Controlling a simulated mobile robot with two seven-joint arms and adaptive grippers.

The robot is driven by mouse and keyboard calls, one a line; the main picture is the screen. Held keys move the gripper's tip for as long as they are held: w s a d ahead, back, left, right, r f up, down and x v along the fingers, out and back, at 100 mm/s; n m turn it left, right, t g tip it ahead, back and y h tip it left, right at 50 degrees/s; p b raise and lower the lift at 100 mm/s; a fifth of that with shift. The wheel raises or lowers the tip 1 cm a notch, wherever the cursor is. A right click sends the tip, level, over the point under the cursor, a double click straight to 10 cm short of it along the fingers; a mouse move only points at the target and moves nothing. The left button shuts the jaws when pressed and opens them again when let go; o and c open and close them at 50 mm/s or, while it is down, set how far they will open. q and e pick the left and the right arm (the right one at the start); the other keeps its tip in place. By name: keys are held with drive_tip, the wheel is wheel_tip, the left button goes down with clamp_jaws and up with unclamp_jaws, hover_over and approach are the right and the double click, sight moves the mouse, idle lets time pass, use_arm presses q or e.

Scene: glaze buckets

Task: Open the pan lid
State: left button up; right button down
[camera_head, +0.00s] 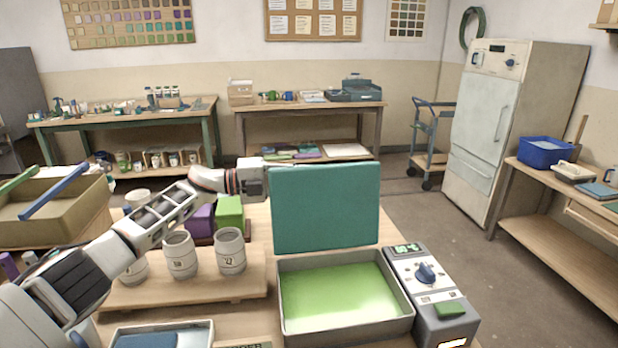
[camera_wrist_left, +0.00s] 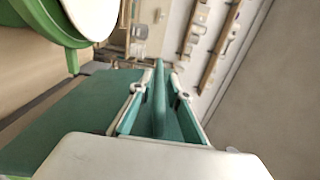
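The pan (camera_head: 345,329) is a grey rectangular tray with bright green glaze (camera_head: 340,290) inside. Its teal lid (camera_head: 325,210) stands nearly upright along the pan's back edge, and the glaze is uncovered. My left gripper (camera_head: 266,178) is at the upper left edge of the lid. In the left wrist view the two fingers (camera_wrist_left: 161,82) lie close on both sides of a narrow teal part of the lid, and the lid's broad face (camera_wrist_left: 70,130) spreads to the left. The far contact is partly hidden. My right gripper is not in view.
A control box with a blue knob (camera_head: 426,274) stands right of the pan. White jars (camera_head: 230,252) stand on a wooden board to the left, below my left arm. Purple and green blocks (camera_head: 229,213) are behind them. A bin (camera_head: 50,212) stands far left.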

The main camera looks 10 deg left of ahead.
use_arm(q)
drive_tip(key=shift+a, duration=0.15)
drive_tip(key=v, duration=1.1)
drive_tip(key=shift+s+a, duration=0.2)
drive_tip(key=shift+a, duration=0.1)
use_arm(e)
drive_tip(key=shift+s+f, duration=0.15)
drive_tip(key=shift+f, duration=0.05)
